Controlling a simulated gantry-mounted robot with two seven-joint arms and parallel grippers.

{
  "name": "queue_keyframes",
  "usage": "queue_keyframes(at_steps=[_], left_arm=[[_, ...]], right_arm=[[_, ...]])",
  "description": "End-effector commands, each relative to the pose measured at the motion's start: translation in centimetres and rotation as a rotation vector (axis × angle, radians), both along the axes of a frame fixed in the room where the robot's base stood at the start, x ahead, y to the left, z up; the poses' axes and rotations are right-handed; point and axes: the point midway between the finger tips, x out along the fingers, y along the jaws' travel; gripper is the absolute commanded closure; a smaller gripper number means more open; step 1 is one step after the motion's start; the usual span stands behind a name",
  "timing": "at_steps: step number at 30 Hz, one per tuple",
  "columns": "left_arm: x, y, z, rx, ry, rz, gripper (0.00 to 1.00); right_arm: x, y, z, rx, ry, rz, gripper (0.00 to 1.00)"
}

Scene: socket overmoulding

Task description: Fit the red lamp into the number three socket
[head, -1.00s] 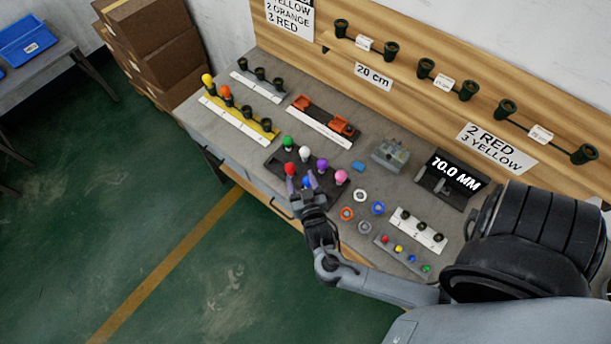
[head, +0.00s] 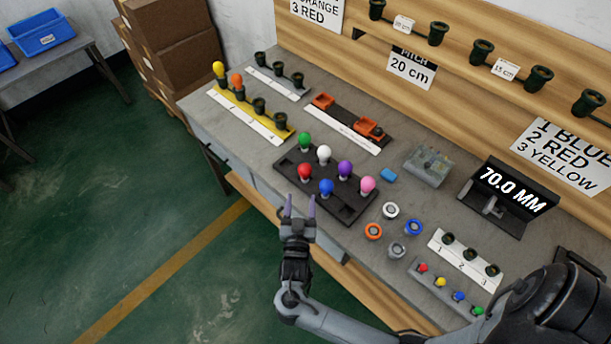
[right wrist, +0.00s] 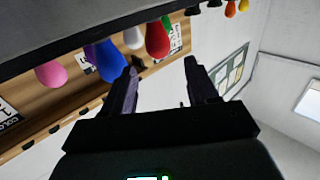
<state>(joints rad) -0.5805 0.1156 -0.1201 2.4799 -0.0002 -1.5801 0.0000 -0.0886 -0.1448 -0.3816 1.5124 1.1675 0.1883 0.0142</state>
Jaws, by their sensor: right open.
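The red lamp (head: 305,171) stands upright in the black lamp tray (head: 355,213), beside the blue lamp (head: 326,187). My right gripper (head: 300,200) is open and empty in front of the tray's near left end, apart from the red lamp. In the right wrist view the red lamp (right wrist: 157,41) shows beyond and between the open fingers (right wrist: 160,68). The yellow socket rack (head: 236,102) holds a yellow lamp (head: 219,70) and an orange lamp (head: 237,80) in its first two sockets. Its third socket (head: 259,106) is empty. My left gripper is not in view.
Green, white, purple and pink lamps (head: 367,185) share the tray. An orange-fitted fixture (head: 345,120) and a clear block (head: 427,166) stand behind it. Loose rings (head: 390,211) and a numbered socket strip (head: 466,258) lie to the right. Floor is clear at left.

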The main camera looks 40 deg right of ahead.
Motion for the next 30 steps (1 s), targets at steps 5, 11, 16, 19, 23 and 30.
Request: queue_keyframes(at_steps=[5,11,16,19,23,30], left_arm=[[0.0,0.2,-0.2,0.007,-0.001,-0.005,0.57],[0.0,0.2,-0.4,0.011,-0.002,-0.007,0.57],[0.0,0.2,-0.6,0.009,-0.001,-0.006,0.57],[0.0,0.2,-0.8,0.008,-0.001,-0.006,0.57],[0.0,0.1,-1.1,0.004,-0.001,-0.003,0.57],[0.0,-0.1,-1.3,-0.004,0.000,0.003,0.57]], right_arm=[[1.8,-1.8,0.1,-0.003,-0.001,0.000,0.42],[3.0,-3.2,0.0,0.000,0.000,-0.001,0.42],[3.6,-3.8,0.0,-0.001,-0.001,0.000,0.42],[4.3,-4.7,0.0,-0.004,-0.001,0.000,0.42],[5.4,-6.0,-0.1,-0.003,-0.001,0.000,0.42],[6.5,-7.1,-0.1,0.000,0.001,0.000,0.42]])
